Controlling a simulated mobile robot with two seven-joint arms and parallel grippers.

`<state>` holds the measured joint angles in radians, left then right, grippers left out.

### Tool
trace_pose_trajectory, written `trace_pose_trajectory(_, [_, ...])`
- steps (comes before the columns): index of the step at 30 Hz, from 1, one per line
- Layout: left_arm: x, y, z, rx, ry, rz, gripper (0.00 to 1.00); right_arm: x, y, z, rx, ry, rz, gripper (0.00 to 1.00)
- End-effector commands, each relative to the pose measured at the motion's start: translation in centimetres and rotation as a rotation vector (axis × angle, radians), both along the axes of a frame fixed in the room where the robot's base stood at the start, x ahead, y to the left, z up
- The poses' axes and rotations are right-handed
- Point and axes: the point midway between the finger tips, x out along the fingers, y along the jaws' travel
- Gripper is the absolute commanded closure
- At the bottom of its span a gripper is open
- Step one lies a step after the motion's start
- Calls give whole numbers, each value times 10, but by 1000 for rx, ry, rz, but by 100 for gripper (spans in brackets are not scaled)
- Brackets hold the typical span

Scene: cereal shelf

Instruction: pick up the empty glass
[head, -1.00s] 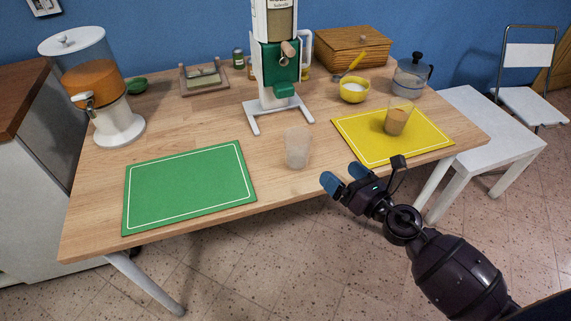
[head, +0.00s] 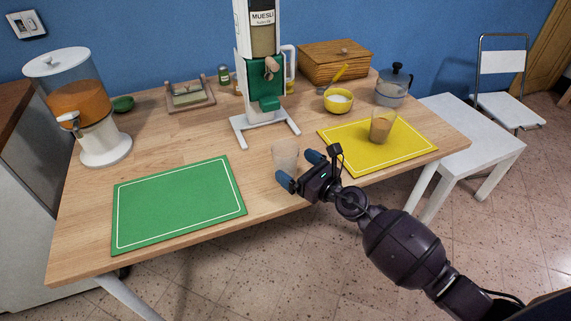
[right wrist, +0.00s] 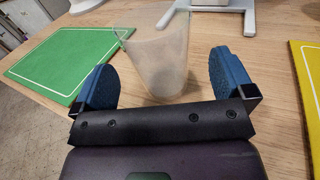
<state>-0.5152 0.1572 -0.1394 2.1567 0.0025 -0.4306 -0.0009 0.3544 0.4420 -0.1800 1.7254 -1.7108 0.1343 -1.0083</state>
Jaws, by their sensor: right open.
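The empty glass (head: 285,155) is a clear, frosted-looking tumbler standing upright on the wooden table, between the green mat and the yellow mat. In the right wrist view the glass (right wrist: 160,60) stands just ahead, with its lower part between the two blue fingertips and a gap on each side. My right gripper (head: 300,171) is open and empty, at the table's front edge right by the glass. Its blue fingers also show in the right wrist view (right wrist: 168,82). My left gripper is not in view.
A white-and-green muesli dispenser (head: 268,85) stands behind the glass. The green mat (head: 180,203) lies left; the yellow mat (head: 350,148) lies right with a filled glass (head: 381,128). A yellow bowl (head: 338,103) and a juice dispenser (head: 100,140) stand further off.

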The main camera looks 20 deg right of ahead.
Motion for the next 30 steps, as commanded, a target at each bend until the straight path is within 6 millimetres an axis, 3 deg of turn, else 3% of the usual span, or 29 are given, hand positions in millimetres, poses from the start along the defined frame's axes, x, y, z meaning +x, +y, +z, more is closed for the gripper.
trace_pose_trajectory(6, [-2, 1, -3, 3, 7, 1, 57, 25, 13, -1, 1, 0, -1, 0])
trace_pose_trajectory(16, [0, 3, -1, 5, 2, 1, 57, 29, 15, -1, 0, -1, -1, 0])
trace_pose_trajectory(27, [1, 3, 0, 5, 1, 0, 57, 29, 15, -1, 1, 0, -1, 57])
trace_pose_trajectory(30, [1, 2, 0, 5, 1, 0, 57, 29, 15, 0, 1, -2, -1, 57])
